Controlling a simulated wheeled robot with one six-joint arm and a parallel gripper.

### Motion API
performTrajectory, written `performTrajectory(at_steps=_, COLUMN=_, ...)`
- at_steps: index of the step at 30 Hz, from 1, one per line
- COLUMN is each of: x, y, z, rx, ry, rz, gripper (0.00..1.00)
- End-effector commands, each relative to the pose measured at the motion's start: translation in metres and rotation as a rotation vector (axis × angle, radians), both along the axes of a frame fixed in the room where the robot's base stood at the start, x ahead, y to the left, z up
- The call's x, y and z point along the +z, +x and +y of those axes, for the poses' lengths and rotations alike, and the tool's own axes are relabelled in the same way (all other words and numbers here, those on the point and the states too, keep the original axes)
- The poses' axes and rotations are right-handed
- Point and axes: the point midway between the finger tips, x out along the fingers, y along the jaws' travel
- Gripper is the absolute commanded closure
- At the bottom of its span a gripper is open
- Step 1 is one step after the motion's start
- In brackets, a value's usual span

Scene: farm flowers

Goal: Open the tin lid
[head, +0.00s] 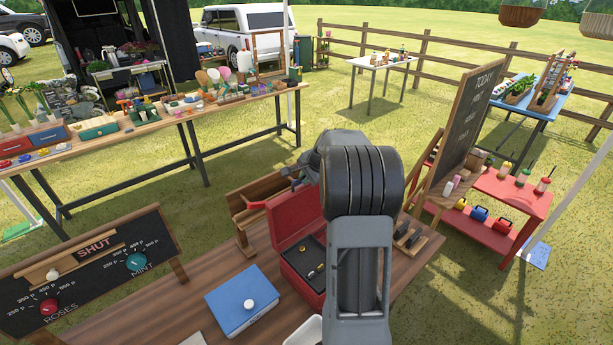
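A blue box-shaped tin (243,302) with a white round knob on its flat lid sits on the brown wooden table (160,318). Its lid appears shut. To its right a red box (300,272) stands with its lid raised. A black insert with small items lies inside it, partly hidden by my arm. My grey arm rises in front of the table, right of both boxes.
A chalkboard sign with knobs (95,262) stands at the table's left. A wooden crate (262,200) is behind the red box. A wooden rack (410,238) and an upright chalkboard (468,125) are on the right. Bare table lies left of the blue tin.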

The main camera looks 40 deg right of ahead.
Motion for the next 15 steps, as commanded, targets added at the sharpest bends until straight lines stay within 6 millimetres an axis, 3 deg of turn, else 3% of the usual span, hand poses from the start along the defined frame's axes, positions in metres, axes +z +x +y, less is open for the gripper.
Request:
performTrajectory(at_steps=7, x=-0.0056, y=-0.0018, z=0.0015, rx=0.005, ry=0.004, rz=0.011, gripper=0.68)
performTrajectory(at_steps=15, x=-0.0061, y=-0.0025, z=0.0012, rx=0.004, ry=0.005, rz=0.013, gripper=0.66)
